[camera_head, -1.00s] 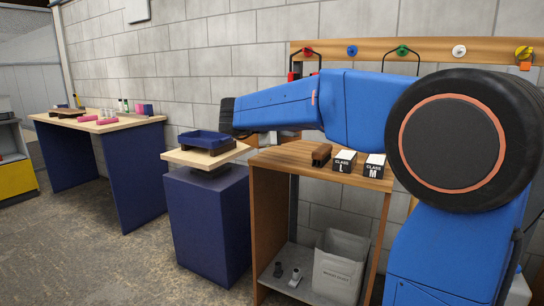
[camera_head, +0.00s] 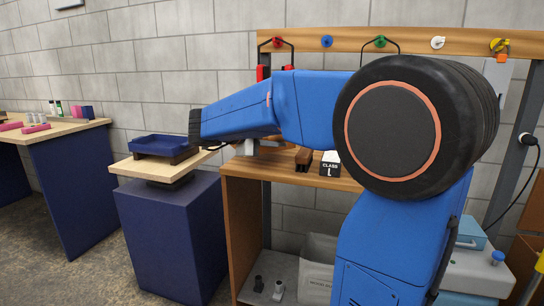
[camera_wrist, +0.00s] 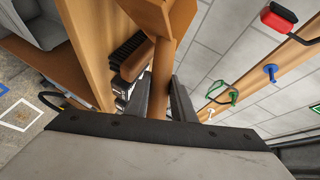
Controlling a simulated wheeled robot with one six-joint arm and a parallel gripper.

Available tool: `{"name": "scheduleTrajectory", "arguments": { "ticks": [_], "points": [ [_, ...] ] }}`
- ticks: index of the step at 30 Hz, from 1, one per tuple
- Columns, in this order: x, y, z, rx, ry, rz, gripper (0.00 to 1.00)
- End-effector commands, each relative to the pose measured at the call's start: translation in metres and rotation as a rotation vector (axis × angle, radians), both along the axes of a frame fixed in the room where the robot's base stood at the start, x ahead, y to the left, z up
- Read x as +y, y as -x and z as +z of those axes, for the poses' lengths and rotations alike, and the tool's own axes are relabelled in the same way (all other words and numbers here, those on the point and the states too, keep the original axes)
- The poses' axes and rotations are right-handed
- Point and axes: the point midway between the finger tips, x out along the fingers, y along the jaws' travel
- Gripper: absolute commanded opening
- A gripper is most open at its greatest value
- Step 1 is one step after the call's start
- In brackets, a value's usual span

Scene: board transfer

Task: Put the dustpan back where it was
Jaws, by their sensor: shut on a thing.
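In the wrist view my gripper (camera_wrist: 168,100) is shut on a wooden-coloured piece that looks like the dustpan (camera_wrist: 165,62). Its narrow part runs between the two dark fingers; its wider part (camera_wrist: 158,12) is cut off by the top edge. In the head view my arm hides the held piece. It is close to the wooden bench (camera_head: 345,184), in front of or over its top; I cannot tell whether it touches. A brown brush with black bristles (camera_wrist: 132,58) lies on the bench, just left of the held piece in the wrist view.
A black-and-white box marked CLASS L (camera_head: 329,164) stands beside the brush. Above is a wooden peg rail (camera_head: 345,41) with coloured hooks. A blue tray (camera_head: 165,146) sits on a pedestal at left. A grey bin (camera_head: 318,262) is under the bench.

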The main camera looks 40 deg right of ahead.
Motion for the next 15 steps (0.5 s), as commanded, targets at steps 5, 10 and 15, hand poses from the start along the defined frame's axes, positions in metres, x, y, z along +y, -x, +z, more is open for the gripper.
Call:
{"name": "scheduleTrajectory", "arguments": {
  "ticks": [5,10,15],
  "points": [
    [0.000,0.000,-0.017,0.000,0.001,0.000,0.00],
    [0.000,0.000,-0.028,0.001,0.001,0.001,0.00],
    [0.000,0.000,-0.051,0.002,0.001,0.002,0.00]
  ]
}}
